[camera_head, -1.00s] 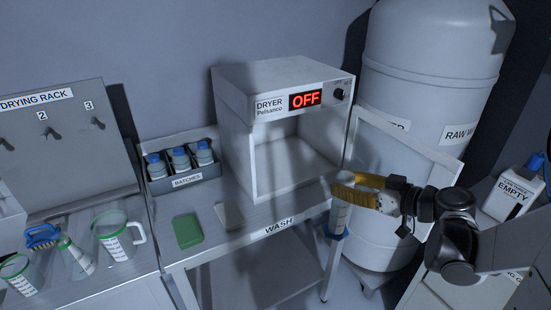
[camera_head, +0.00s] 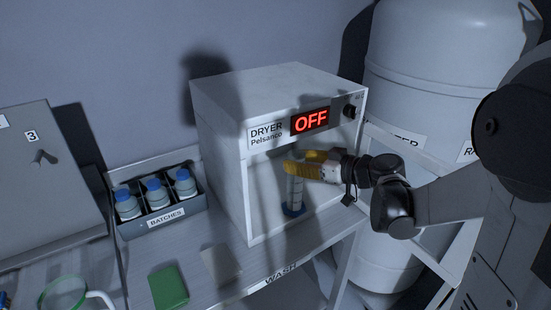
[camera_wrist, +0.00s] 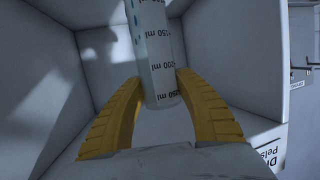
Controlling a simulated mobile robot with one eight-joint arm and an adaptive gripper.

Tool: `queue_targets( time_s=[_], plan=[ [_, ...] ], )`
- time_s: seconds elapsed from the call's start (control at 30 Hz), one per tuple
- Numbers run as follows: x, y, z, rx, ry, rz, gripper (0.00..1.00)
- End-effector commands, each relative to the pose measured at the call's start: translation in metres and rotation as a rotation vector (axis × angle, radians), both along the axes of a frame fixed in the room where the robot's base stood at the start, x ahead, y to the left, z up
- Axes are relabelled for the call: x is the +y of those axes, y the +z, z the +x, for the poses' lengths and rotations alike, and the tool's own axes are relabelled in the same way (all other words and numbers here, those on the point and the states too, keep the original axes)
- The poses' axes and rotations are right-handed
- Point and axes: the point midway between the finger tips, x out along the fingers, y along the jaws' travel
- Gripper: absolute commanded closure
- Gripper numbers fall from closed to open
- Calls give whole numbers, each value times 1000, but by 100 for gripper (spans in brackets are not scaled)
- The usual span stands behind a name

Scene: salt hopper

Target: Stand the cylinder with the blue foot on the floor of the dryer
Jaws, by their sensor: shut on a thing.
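The cylinder (camera_head: 294,190) is clear with dark graduation marks and a blue foot. It is upright at the open front of the dryer (camera_head: 225,105), its foot low near the dryer's floor; I cannot tell whether the foot touches it. My gripper (camera_head: 290,168) has yellow fingers and is shut on the cylinder's upper part, reaching in from the right. In the wrist view the cylinder (camera_wrist: 155,55) lies between the two yellow fingers of my gripper (camera_wrist: 160,95), with the dryer's pale inner walls (camera_wrist: 230,45) around it. The foot is out of sight there.
The dryer's display (camera_head: 310,121) reads OFF. Its door (camera_head: 405,150) stands open to the right, behind my arm. A rack of blue-capped bottles (camera_head: 165,222) stands left of the dryer. A green pad (camera_head: 169,287) and a pale pad (camera_head: 221,265) lie on the wash bench in front.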

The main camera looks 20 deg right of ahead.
Motion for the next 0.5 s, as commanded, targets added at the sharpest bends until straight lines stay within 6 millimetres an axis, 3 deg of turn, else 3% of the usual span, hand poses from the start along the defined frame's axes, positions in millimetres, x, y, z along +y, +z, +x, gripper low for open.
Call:
queue_targets(
  time_s=[0.1, 0.37, 0.5],
  plan=[
    [13, -1, 18, 0, 2, 0, 100],
    [24, -1, 36, 0, 1, -1, 100],
    [38, -2, 58, -1, 3, -1, 100]
  ],
)
